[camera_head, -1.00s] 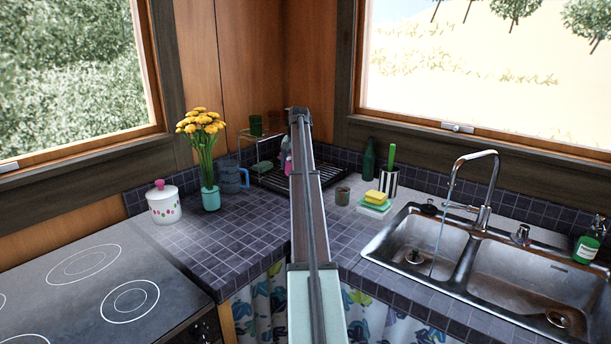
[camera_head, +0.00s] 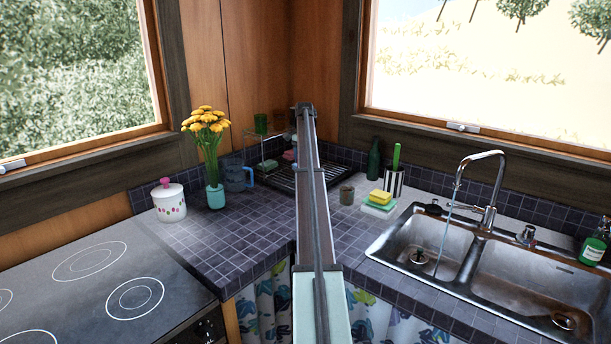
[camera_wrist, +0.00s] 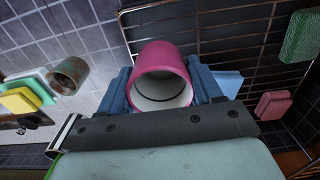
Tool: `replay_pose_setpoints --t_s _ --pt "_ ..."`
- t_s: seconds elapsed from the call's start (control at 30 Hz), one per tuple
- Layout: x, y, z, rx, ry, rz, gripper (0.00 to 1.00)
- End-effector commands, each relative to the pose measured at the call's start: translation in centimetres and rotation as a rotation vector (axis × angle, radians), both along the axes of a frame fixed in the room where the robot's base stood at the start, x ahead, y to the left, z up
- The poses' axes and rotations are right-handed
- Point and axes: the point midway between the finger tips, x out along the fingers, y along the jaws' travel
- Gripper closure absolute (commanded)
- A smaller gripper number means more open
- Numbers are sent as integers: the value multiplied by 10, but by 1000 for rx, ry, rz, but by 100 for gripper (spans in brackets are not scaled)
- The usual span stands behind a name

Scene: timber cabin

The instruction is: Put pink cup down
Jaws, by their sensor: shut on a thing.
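The pink cup (camera_wrist: 163,62) shows in the wrist view, pink outside and white inside, with its open mouth facing the camera. My gripper (camera_wrist: 170,90) is shut on it, with a blue finger on each side of the cup. The dark wire dish rack (camera_wrist: 215,22) lies behind the cup in the wrist view. I cannot tell whether the cup touches the rack or the counter. In the head view my arm runs up the middle and hides the gripper and the held cup. The dish rack (camera_head: 283,181) shows there beside the arm, in the counter's corner.
A brown cup (camera_head: 346,194) and stacked sponges (camera_head: 379,201) stand right of my arm, near the sink (camera_head: 440,235). The tiled counter (camera_head: 240,235) is clear in front of the vase.

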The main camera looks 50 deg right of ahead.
Motion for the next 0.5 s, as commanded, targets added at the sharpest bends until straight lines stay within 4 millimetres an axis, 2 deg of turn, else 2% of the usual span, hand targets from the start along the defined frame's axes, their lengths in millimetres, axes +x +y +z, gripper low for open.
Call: replay_pose_setpoints --t_s 0.1,0.37,0.5 --pt "-1 1 -21 0 -1 1 70" --pt "0 0 -42 0 -1 2 70" --pt "0 0 -59 0 -1 2 70"
